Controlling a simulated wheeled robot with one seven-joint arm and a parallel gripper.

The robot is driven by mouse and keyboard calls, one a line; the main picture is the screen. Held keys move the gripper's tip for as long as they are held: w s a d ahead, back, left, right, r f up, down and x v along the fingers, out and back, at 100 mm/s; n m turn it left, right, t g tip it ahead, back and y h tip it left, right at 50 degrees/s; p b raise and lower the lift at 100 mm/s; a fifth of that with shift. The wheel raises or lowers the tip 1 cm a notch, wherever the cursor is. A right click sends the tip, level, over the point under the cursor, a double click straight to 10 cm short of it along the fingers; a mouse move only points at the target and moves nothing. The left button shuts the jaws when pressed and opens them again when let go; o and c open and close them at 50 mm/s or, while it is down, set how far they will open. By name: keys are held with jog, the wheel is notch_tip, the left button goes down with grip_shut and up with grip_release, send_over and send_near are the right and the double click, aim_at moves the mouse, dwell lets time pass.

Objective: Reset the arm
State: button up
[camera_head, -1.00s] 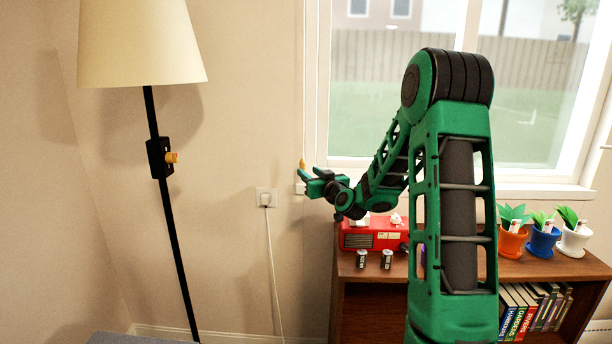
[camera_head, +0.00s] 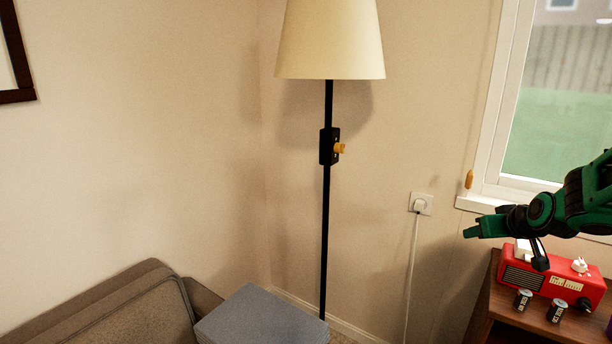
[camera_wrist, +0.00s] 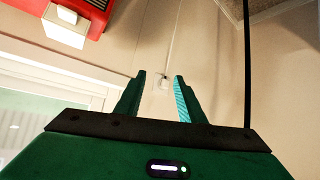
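My green gripper (camera_head: 472,230) is at the right of the head view, pointing left, in front of the wall below the window sill. In the wrist view (camera_wrist: 160,78) its two fingers stand apart with nothing held between them. The rest of my arm runs out of the head view at the right edge.
A red radio (camera_head: 552,283) and two batteries (camera_head: 522,299) stand on the wooden hutch (camera_head: 490,306) below my gripper. A wall outlet (camera_head: 421,203) with a white cord is left of it. A floor lamp (camera_head: 325,225) stands in the middle. A grey sofa (camera_head: 110,312) is at lower left.

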jog(key=s+a+f+m+g, duration=0.1)
jog(key=s+m+g, duration=0.1)
jog(key=s, duration=1)
jog(key=s+a+m+g, duration=0.2)
jog(key=s+g, duration=0.3)
jog(key=s, duration=0.7)
jog(key=s+a+f+m+g+y, duration=0.1)
jog(key=s+m+g, duration=0.1)
jog(key=s, duration=1.1)
jog(key=shift+a+f+g, duration=0.3)
jog(key=shift+a+g, duration=0.05)
jog(key=shift+g, duration=0.35)
jog(key=shift+w+f, duration=0.25)
jog(key=shift+w, duration=0.35)
